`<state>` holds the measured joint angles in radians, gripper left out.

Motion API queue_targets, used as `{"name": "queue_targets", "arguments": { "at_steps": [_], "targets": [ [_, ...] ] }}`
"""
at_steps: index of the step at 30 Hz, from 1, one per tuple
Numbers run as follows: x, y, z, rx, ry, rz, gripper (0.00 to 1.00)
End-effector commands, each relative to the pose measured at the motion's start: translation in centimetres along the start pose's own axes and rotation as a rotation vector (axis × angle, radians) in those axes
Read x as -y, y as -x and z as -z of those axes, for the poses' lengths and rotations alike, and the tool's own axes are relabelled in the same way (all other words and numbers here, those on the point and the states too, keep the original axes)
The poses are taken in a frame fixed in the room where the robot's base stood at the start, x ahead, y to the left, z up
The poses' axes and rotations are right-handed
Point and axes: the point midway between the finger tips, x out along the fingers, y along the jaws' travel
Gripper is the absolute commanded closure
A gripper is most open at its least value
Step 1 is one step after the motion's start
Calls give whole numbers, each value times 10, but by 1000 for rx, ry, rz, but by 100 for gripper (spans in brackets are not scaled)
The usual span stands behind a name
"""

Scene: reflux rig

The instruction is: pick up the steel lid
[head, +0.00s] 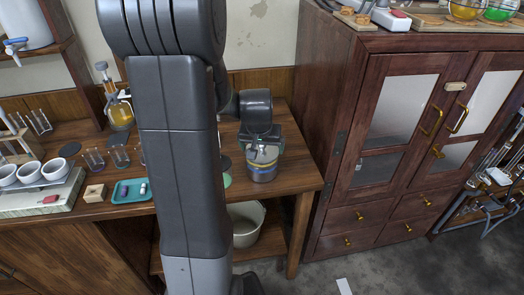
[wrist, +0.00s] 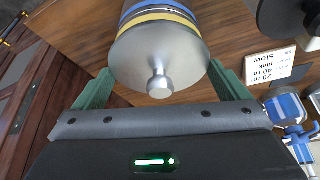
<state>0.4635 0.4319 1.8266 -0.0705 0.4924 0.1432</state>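The steel lid (wrist: 135,55) is a round grey disc with a small knob (wrist: 159,84) in its middle. It sits on a jar with yellow and blue bands (wrist: 160,14). In the head view the jar (head: 262,173) stands near the right end of the wooden bench; the lid there is mostly hidden by my gripper (head: 262,147). In the wrist view my gripper (wrist: 160,76) is open, its green fingers wide apart on either side of the knob. I see no finger touching the lid or the knob.
A printed card (wrist: 270,68) and blue-and-clear items (wrist: 290,112) show right of the jar in the wrist view. A teal tray (head: 131,197) and wooden block (head: 95,193) lie left on the bench. A tall cabinet (head: 345,120) stands close on the right; a bucket (head: 246,226) sits below.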

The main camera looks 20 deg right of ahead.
Motion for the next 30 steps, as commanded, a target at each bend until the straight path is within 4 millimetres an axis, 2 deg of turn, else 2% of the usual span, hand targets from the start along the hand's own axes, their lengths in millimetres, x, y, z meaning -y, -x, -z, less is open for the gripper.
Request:
{"name": "queue_targets", "arguments": {
  "at_steps": [1, 3, 10, 13, 24, 27, 30],
  "targets": [
    [0, 0, 0, 0, 0, 0, 20],
    [0, 0, 0, 0, 0, 0, 29],
    [0, 1, 1, -1, 0, 0, 29],
    [0, 8, 4, -2, 0, 0, 29],
    [0, 71, 30, -5, 0, 1, 29],
    [0, 82, 35, -3, 0, 0, 29],
    [0, 83, 35, -1, 0, 0, 29]
  ]
}}
